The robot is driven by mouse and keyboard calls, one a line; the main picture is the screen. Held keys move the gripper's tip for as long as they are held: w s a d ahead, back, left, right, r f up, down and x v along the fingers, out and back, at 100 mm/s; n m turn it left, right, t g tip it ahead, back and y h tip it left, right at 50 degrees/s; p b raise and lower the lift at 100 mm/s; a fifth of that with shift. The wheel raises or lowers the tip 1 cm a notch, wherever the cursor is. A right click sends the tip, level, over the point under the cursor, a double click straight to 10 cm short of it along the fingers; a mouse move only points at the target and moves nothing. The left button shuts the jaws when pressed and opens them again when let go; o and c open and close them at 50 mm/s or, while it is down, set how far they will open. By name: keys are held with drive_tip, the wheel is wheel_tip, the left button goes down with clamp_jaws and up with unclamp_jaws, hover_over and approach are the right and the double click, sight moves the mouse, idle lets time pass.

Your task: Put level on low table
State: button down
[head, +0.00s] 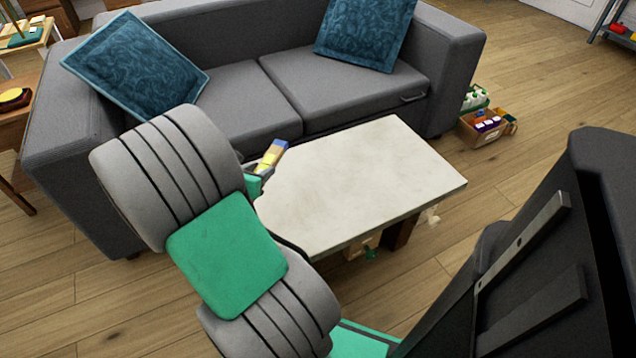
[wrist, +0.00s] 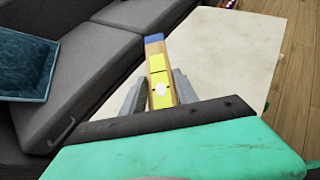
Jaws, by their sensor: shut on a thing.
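The level (head: 270,158) is a small bar with yellow, wood-coloured and blue parts. It also shows in the wrist view (wrist: 157,68), with its blue end pointing away from me. My gripper (wrist: 160,90) is shut on the level, with a grey finger on each side of it. In the head view my gripper (head: 258,172) is mostly hidden behind my arm, at the left edge of the low table. The low table (head: 365,180) has a pale, bare top. I cannot tell whether the level touches the table top.
A grey sofa (head: 250,95) with two blue cushions (head: 135,68) stands close behind the low table. A box of bottles (head: 487,127) is on the floor at the sofa's right end. A dark chair or panel fills the lower right. Wooden floor (head: 540,90) is clear at the right.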

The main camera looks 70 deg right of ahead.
drive_tip(key=s+d+f+m+g+y, duration=0.1)
drive_tip(key=s+d+m+g, duration=0.2)
drive_tip(key=s, duration=0.7)
drive_tip(key=s+d+f+m+g+y+b, duration=0.1)
drive_tip(key=s+d+f+m+g, duration=0.15)
drive_tip(key=s, duration=0.75)
drive_tip(key=s+d+f+m+g+y, duration=0.1)
drive_tip(key=s+d+m+g, duration=0.15)
drive_tip(key=s, duration=0.85)
drive_tip(key=b, duration=0.8)
hover_over(343, 198)
drive_tip(key=f, duration=0.9)
drive_tip(key=shift+s+a+f, duration=0.15)
drive_tip(key=shift+s+f, duration=0.05)
drive_tip(key=shift+f, duration=0.1)
wheel_tip(343, 198, down, 4)
drive_tip(key=b, duration=0.3)
drive_tip(key=shift+w+r, duration=0.15)
drive_tip(key=shift+r, duration=0.3)
drive_tip(key=c, duration=0.9)
unclamp_jaws()
drive_tip(key=shift+f, duration=0.15)
